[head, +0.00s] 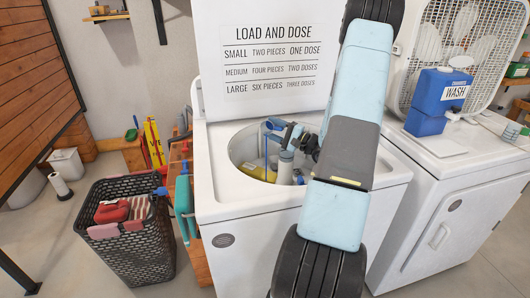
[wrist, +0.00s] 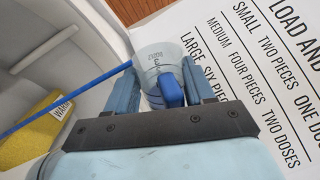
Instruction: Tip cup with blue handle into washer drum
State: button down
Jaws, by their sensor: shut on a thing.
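The cup (wrist: 155,62) is clear with printed marks in the wrist view, and its blue handle (wrist: 172,90) sits between the fingers of my gripper (wrist: 165,85). My gripper is shut on the handle. In the head view my gripper (head: 275,132) is at the opening of the washer drum (head: 242,145), partly hidden by my arm. I cannot tell the cup's exact tilt or whether it holds anything. The white washer (head: 255,205) has its lid up, with a dosing sign on it (head: 268,54).
A yellow block (wrist: 38,130) and a thin blue rod (wrist: 70,98) show in the wrist view. A dark basket (head: 135,250) with red and striped cloths stands left of the washer. A blue WASH jug (head: 430,105) stands on the right machine (head: 440,170), before a fan (head: 475,45).

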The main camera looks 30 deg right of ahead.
jog(key=shift+s+a+n, duration=0.15)
jog(key=shift+a+n, duration=0.05)
jog(key=shift+n, duration=0.1)
jog(key=shift+s+a+r+n+y+p, duration=0.1)
jog(key=shift+n+y+p, duration=0.1)
jog(key=shift+n, duration=0.4)
jog(key=shift+r+n+y+p, duration=0.1)
jog(key=shift+n+y+p, duration=0.1)
jog(key=shift+n, duration=0.4)
dwell(0.6)
jog(key=shift+f+m, duration=0.15)
jog(key=shift+m, duration=0.85)
jog(key=shift+w+d+f+m+h, duration=0.2)
jog(key=shift+w+d+m+h, duration=0.4)
jog(key=shift+m, duration=0.6)
